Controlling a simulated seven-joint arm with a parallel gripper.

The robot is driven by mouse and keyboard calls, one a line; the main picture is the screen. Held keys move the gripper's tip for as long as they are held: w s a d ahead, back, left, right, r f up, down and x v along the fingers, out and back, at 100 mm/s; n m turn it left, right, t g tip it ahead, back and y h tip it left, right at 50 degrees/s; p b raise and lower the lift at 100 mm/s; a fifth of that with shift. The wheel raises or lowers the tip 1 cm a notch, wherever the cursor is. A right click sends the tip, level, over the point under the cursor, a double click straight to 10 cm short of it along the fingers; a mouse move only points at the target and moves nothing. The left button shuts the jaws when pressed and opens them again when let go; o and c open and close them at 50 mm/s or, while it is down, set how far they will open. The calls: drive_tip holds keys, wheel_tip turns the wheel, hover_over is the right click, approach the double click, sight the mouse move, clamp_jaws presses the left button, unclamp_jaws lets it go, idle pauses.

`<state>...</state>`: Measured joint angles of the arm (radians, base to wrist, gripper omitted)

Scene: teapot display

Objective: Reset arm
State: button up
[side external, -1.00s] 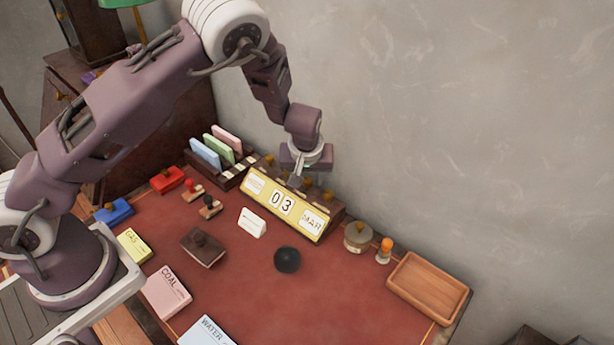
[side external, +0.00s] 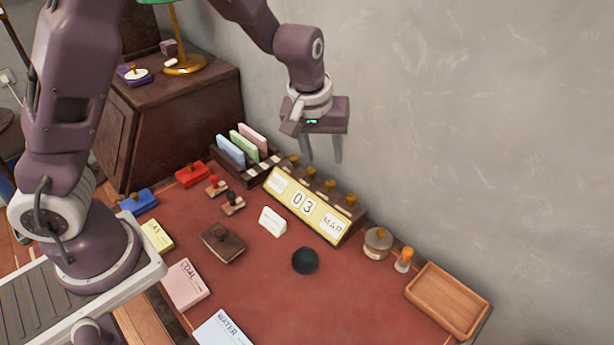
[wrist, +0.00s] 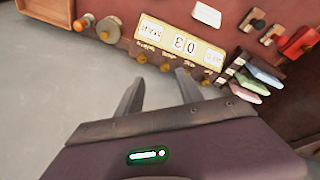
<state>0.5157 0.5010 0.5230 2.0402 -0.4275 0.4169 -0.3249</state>
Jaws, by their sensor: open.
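My gripper (side external: 322,148) is open and empty. In the side external view it hangs above the back edge of the desk, over the yellow calendar block (side external: 305,204) and clear of it. The calendar reads 03 MAR and has several brown knobs along its top. In the wrist view, the two fingers of my gripper (wrist: 160,90) are spread apart with nothing between them. The calendar (wrist: 180,45) appears upside down beyond the fingertips there.
A card rack (side external: 245,155) stands left of the calendar. The grey wall (side external: 480,120) is close behind.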

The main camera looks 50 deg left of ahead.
drive_tip(key=s+r+m+h, duration=0.2)
drive_tip(key=s+r, duration=0.7)
drive_tip(key=r, duration=0.2)
drive_tip(key=s+a+r+m+t, duration=0.1)
drive_tip(key=s+r+m, duration=0.1)
drive_tip(key=s, duration=0.7)
drive_tip(key=s+a+r+m+t+y, duration=0.1)
drive_tip(key=s+a+r+m, duration=0.1)
drive_tip(key=s, duration=0.7)
drive_tip(key=shift+m, duration=0.5)
drive_tip(key=shift+o, duration=0.2)
drive_tip(key=shift+w+r, duration=0.2)
